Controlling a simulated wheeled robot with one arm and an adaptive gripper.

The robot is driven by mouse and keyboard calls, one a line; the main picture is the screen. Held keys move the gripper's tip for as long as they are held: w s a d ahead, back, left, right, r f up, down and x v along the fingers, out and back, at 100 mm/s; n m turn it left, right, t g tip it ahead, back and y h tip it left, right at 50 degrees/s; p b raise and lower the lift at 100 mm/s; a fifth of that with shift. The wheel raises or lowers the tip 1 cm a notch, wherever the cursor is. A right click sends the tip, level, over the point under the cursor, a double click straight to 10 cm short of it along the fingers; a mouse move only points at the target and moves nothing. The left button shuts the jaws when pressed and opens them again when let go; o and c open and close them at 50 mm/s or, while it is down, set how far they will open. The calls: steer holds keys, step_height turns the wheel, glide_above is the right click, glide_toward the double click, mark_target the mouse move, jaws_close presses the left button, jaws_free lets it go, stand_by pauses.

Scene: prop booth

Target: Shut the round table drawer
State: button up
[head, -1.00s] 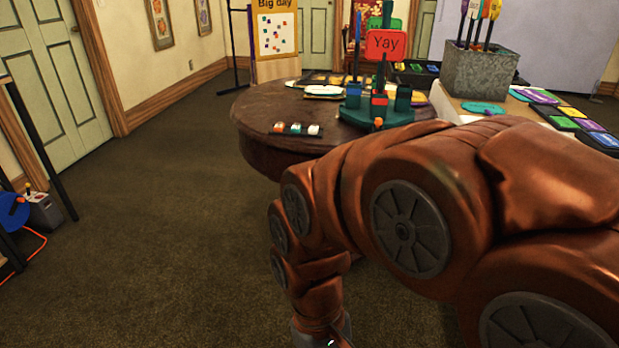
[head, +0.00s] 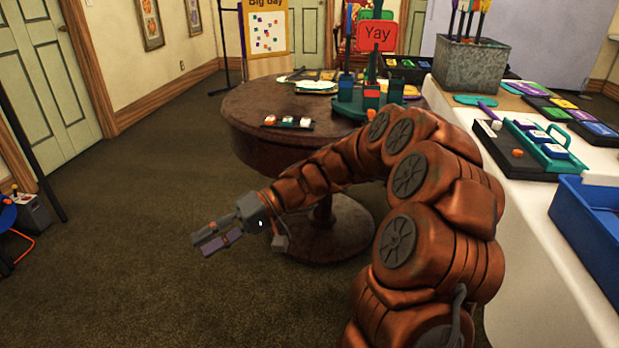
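The round table (head: 243,104) is dark brown wood on a single pedestal with a round base. Its apron shows on the left and front; no open drawer can be made out, and my arm hides part of the front and right side. My gripper (head: 217,238) is in front of the table and to its left, lower than the tabletop, over the carpet. It points left, away from the table, and touches nothing I can see. Its fingers look close together, but they are small and seen from the side, so I cannot tell the gap.
On the round table are a small tray of blocks (head: 288,122), a red "Yay" sign (head: 376,37) and flat items. A white-covered table (head: 515,215) with a metal planter (head: 470,65) and blue bin (head: 590,228) stands right.

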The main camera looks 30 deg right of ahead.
steer(key=w+d+f+m+t+b, duration=0.15)
steer(key=w+d+t, duration=0.3)
steer(key=d, duration=0.45)
steer(key=w+d+f+m+t, duration=0.2)
steer(key=w+d+t, duration=0.25)
steer(key=d, duration=0.35)
steer(key=w+d+f+m+t, duration=0.1)
steer(key=w+d+t, duration=0.3)
steer(key=d, duration=0.5)
steer(key=d+f+m+t+h, duration=0.3)
steer(key=d+f+t+h, duration=0.15)
steer(key=d, duration=0.85)
steer(key=shift+g+y, duration=0.25)
steer(key=shift+g, duration=0.2)
steer(key=b+x, duration=0.1)
steer(key=x, duration=0.2)
steer(key=b+x, duration=0.1)
steer(key=x, duration=0.3)
steer(key=shift+f+b, duration=0.2)
steer(key=shift+b, duration=0.15)
steer(key=shift+w+a+r, duration=0.2)
steer(key=shift+w, duration=0.2)
jaws_close()
